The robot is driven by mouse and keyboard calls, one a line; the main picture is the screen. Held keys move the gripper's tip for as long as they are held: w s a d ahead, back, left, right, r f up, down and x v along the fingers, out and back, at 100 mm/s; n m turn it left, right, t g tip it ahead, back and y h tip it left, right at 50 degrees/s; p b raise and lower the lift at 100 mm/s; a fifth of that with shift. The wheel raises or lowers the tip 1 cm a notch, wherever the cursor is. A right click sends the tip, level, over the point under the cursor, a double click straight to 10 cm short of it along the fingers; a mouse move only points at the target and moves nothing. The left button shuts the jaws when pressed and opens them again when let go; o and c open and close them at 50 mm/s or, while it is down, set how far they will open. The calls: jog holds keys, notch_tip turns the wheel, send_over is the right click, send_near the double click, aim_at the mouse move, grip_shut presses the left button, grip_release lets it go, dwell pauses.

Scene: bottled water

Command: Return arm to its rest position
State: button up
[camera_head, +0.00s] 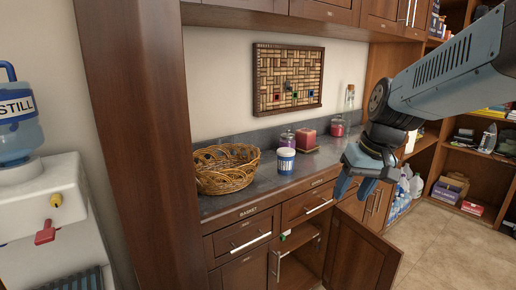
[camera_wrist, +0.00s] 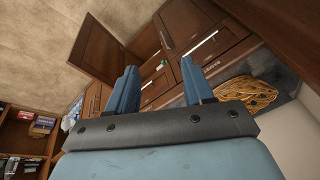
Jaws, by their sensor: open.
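My gripper (camera_head: 358,187) hangs at the end of my arm on the right side of the head view, in front of the counter and above the open cabinet door. Its two blue fingers are apart with nothing between them. In the wrist view my gripper (camera_wrist: 158,88) also shows open and empty, with the cabinet fronts beyond the fingers. My arm reaches in from the upper right of the head view.
An open cabinet door (camera_head: 362,255) stands out below my gripper. A wicker basket (camera_head: 226,180) and a white-and-blue tub (camera_head: 286,161) stand on the counter (camera_head: 330,152). A water dispenser (camera_head: 35,200) is at left. The floor (camera_head: 450,255) at lower right is clear.

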jog(key=s+d+r+t+h, duration=0.2)
jog(key=s+r, duration=0.1)
jog(key=s, duration=0.6)
jog(key=shift+d+m+t, duration=0.25)
jog(key=shift+m+t, duration=0.15)
